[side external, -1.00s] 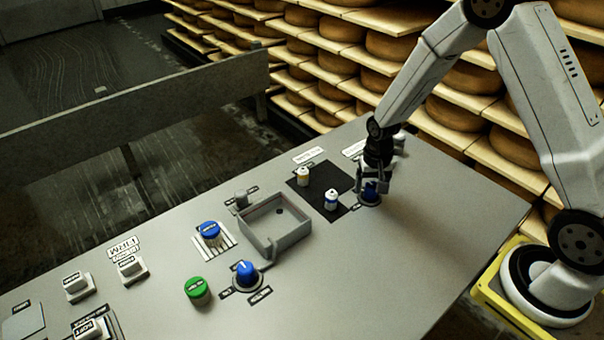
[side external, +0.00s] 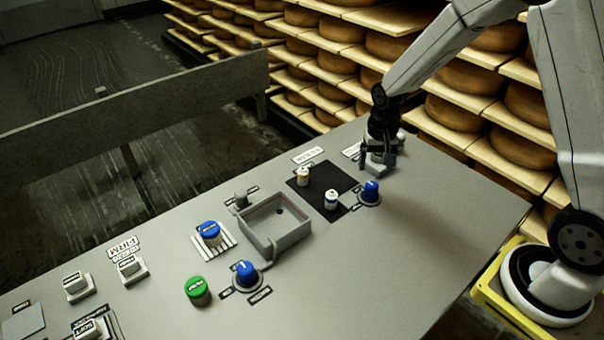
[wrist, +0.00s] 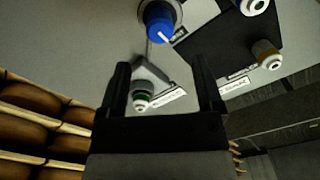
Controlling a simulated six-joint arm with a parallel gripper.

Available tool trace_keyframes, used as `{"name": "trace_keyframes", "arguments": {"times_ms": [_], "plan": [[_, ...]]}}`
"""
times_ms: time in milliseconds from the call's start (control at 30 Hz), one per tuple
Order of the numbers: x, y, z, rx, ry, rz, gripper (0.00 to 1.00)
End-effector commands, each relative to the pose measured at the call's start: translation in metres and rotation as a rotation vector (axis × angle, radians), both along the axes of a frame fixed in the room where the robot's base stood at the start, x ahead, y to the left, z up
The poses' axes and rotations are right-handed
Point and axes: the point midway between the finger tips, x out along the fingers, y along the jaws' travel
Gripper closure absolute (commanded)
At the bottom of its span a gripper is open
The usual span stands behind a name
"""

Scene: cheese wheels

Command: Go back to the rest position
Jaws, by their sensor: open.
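My gripper (side external: 380,152) is open and empty at the far end of the grey console, behind the blue knob (side external: 371,190) and apart from it. In the wrist view my gripper's two dark fingers (wrist: 164,72) stand wide apart, with the blue knob (wrist: 159,22) beyond them near the top edge. A small white-ended piece with a green ring (wrist: 142,98) shows between the fingers, at a grey holder. My gripper partly hides that holder in the side view.
Two small bottles, one orange-banded (side external: 303,177) and one blue-banded (side external: 331,199), stand at a black mat (side external: 322,177). A grey open tray (side external: 274,244), another blue knob (side external: 246,274) and a green button (side external: 197,291) are nearer. Cheese shelves (side external: 475,115) stand behind the console.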

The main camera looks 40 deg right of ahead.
Motion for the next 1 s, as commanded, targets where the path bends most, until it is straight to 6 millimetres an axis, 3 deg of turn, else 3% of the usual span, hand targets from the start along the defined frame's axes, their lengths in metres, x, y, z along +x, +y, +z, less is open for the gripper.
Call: {"name": "trace_keyframes", "arguments": {"times_ms": [367,567,767,1000], "plan": [[-0.001,0.001,0.001,0.0,-0.002,0.007,0.16],[-0.011,0.01,0.012,-0.006,-0.028,0.067,0.16],[-0.035,0.029,0.031,-0.018,-0.08,0.207,0.16],[-0.078,0.054,0.051,-0.042,-0.158,0.416,0.16]]}}
